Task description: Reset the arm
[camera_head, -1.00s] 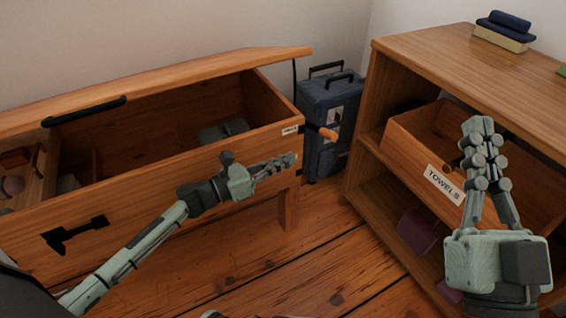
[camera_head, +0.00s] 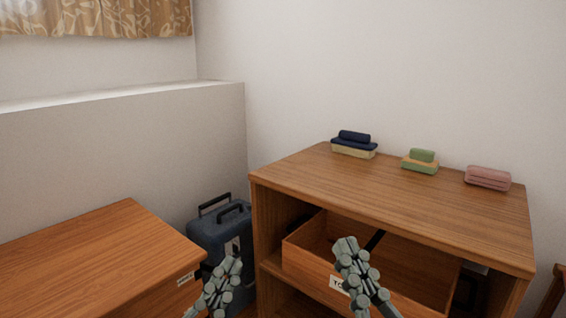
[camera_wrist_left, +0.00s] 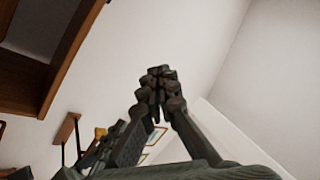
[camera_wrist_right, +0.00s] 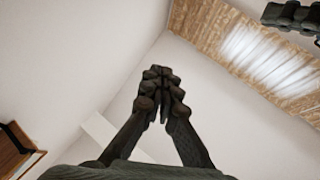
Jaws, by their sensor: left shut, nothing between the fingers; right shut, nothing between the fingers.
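My left gripper (camera_head: 230,266) is shut and empty, at the bottom of the head view in front of the blue case. The left wrist view shows its fingertips (camera_wrist_left: 158,75) together, pointing towards bare wall. My right gripper (camera_head: 347,246) is shut and empty, seen in front of the open drawer of the shelf unit. The right wrist view shows its fingertips (camera_wrist_right: 160,75) together, with nothing between them. Both grippers point upward in the head view. Most of both arms is out of view below.
The wooden chest (camera_head: 100,250) stands at the left; its interior is hidden. A blue case (camera_head: 222,232) stands between it and the shelf unit (camera_head: 430,205). The shelf's drawer (camera_head: 312,262) is pulled out. Folded cloth stacks (camera_head: 355,148) lie on top. A curtain (camera_head: 100,16) hangs upper left.

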